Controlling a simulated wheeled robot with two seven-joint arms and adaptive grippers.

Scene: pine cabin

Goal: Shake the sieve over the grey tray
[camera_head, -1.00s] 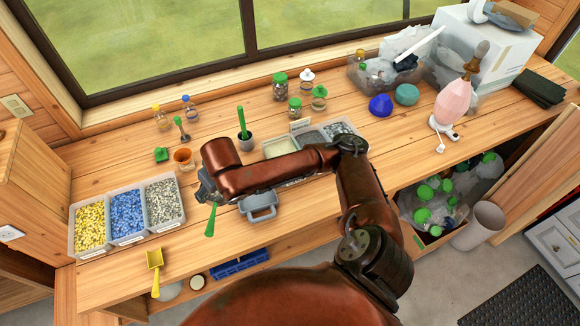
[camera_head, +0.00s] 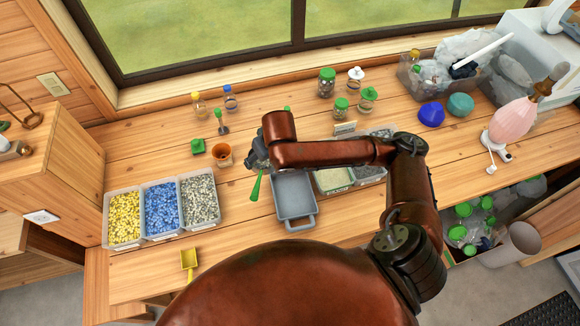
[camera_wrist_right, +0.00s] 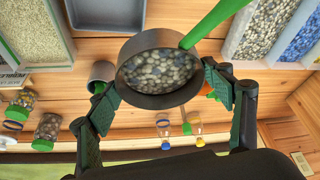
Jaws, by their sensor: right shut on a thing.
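The sieve (camera_wrist_right: 158,72) is a dark round-rimmed bowl with several pebbles in it and a green handle; in the head view only the green handle (camera_head: 256,186) shows clearly. My right gripper (camera_head: 258,162) is shut on the sieve, with its fingers on both sides of the bowl in the wrist view. The grey tray (camera_head: 294,190) lies on the bench just right of the handle. In the wrist view the grey tray (camera_wrist_right: 112,14) is partly behind the sieve's rim. Its visible floor looks bare. My left gripper is not in view.
Bins of yellow, blue and grey pebbles (camera_head: 199,200) stand at the left. An orange pot (camera_head: 222,154) and bottles (camera_head: 198,105) stand behind. More filled bins (camera_head: 333,181) are right of the tray. A yellow scoop (camera_head: 189,260) lies at the front edge.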

